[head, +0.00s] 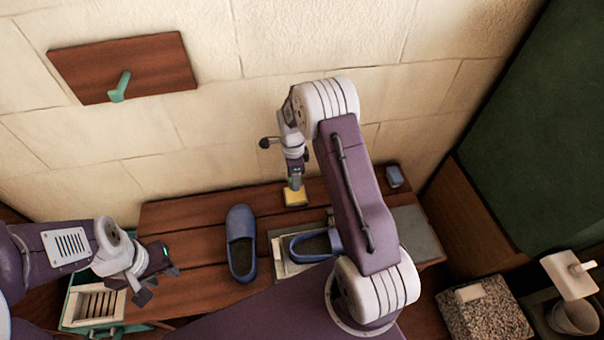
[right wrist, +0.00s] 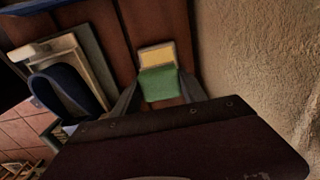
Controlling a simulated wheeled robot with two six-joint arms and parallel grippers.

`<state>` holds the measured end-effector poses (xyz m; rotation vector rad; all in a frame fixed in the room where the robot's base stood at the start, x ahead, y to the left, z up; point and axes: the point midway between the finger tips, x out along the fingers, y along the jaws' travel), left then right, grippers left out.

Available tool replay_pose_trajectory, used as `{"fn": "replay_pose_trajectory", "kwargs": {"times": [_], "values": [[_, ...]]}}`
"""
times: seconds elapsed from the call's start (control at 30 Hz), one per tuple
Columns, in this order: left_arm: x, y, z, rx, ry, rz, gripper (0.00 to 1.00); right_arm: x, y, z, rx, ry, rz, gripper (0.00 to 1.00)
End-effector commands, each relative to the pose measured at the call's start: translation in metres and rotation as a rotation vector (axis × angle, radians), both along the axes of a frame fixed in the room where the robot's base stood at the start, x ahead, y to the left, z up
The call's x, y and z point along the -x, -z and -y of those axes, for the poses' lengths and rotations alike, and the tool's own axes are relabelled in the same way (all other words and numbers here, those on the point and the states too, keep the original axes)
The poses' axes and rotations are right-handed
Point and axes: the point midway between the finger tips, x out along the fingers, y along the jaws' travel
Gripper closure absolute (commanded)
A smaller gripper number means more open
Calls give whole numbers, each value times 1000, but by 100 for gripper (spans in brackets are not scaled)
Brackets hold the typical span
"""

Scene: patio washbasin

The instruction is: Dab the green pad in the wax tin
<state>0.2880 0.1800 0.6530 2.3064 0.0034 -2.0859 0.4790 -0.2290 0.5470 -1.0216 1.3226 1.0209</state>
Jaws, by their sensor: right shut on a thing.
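My right gripper (head: 294,182) is shut on the green pad (right wrist: 159,83), which sits between its fingers in the right wrist view. A yellow-filled tin with a pale rim, the wax tin (right wrist: 156,54), is right at the pad's far edge. In the head view the wax tin (head: 295,197) shows yellow on the bench, directly below the right gripper. The pad overlaps part of the tin; whether they touch I cannot tell. My left gripper (head: 157,280) is empty at the lower left, its fingers apart.
On the wooden bench (head: 190,245) stand a blue shoe (head: 241,243) and another blue shoe (head: 312,246) in a pale frame. A small blue-grey block (head: 395,176) lies at the back right. A green crate (head: 72,301) is at lower left. The wall rises close behind the tin.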

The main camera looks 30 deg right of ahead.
Motion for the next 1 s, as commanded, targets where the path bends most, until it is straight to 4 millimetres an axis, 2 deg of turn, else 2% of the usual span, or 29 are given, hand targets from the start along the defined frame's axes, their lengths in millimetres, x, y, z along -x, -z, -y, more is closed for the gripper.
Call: {"fn": "replay_pose_trajectory", "kwargs": {"times": [0.27,0.7,1.0], "values": [[0,9,0,0,0,-1,64,0,9,0,0,-1,0,83],[0,63,0,0,0,-1,64,0,59,0,0,0,0,83],[0,65,0,0,0,0,64,0,60,0,0,0,0,83]]}}
